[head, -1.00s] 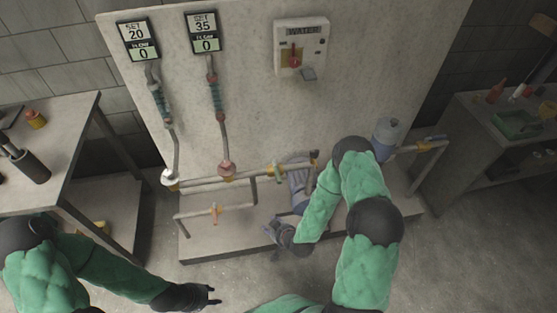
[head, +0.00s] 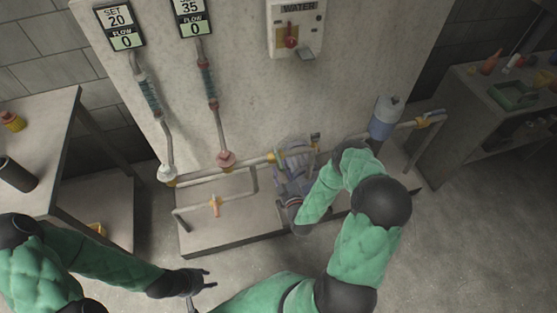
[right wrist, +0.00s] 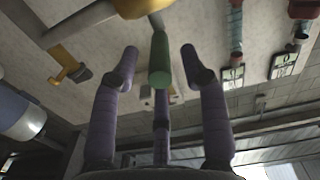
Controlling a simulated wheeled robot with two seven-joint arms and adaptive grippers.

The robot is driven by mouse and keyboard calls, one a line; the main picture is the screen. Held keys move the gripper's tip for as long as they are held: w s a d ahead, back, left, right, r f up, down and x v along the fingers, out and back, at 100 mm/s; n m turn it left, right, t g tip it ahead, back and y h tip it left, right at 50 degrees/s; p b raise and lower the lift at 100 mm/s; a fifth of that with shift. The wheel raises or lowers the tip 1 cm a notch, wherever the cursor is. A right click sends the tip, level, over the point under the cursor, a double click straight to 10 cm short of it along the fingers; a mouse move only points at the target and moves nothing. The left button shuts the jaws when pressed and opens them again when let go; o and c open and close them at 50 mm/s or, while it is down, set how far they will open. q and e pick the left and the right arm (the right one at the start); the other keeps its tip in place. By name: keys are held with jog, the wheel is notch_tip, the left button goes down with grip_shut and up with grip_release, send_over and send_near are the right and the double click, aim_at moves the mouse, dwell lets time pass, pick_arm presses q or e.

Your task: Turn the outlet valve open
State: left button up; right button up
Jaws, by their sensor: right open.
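A green valve handle (right wrist: 160,60) hangs from a yellow valve body in the right wrist view. The yellow body (head: 276,158) shows on the pipe in the head view, where my right gripper hides the handle. I cannot tell from any label which valve is the outlet. My right gripper (head: 294,152) is open at the pipe. Its fingers (right wrist: 160,65) stand around the green handle, with visible gaps at the sides; contact is not clear. My left gripper (head: 205,280) is open and empty, low in the head view, apart from the pipework.
Another valve with an orange handle (head: 215,204) is on the lower pipe. A blue-grey cylinder (head: 386,118) and a yellow fitting (head: 425,121) are at the right. The flow displays (head: 120,25) read 0. A red switch (head: 291,42) is on the water box.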

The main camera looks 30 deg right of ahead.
aim_at(279, 159)
jog(key=shift+b+x, duration=0.6)
jog(key=shift+x, duration=2.15)
jog(key=shift+c, duration=0.3)
grip_shut()
